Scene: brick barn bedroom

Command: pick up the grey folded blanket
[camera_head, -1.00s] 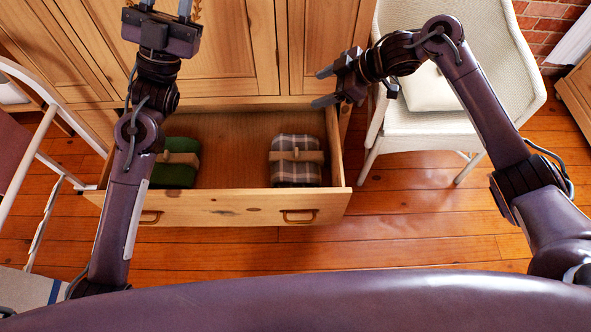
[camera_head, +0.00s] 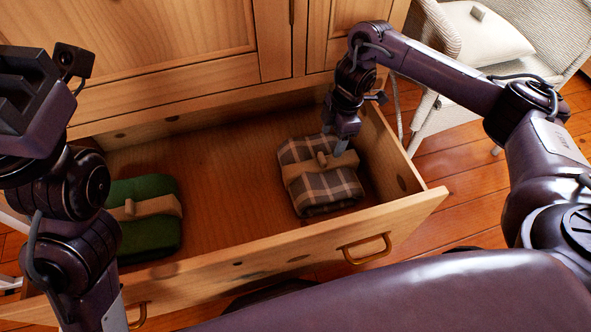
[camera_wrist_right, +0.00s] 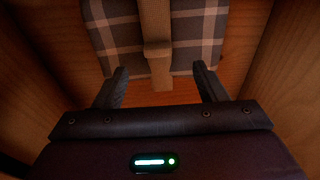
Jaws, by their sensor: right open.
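The grey plaid folded blanket (camera_head: 322,190), with a tan band around it, lies in the right part of the open drawer. In the right wrist view the blanket (camera_wrist_right: 195,45) is ahead of the fingers, its band (camera_wrist_right: 156,40) running between them. My right gripper (camera_head: 335,147) reaches down into the drawer at the blanket's back edge. Its fingers (camera_wrist_right: 160,85) are apart, one on each side of the band, with nothing held between them. Whether the fingertips touch the blanket I cannot tell. My left arm is at the left of the head view, its fingers out of frame.
A green folded blanket (camera_head: 150,232) with a tan band lies in the drawer's left part. The drawer's (camera_head: 385,225) right wall stands close beside my right gripper. A white wicker chair (camera_head: 440,115) with a cushion stands right of the drawer. Drawer floor between the blankets is bare.

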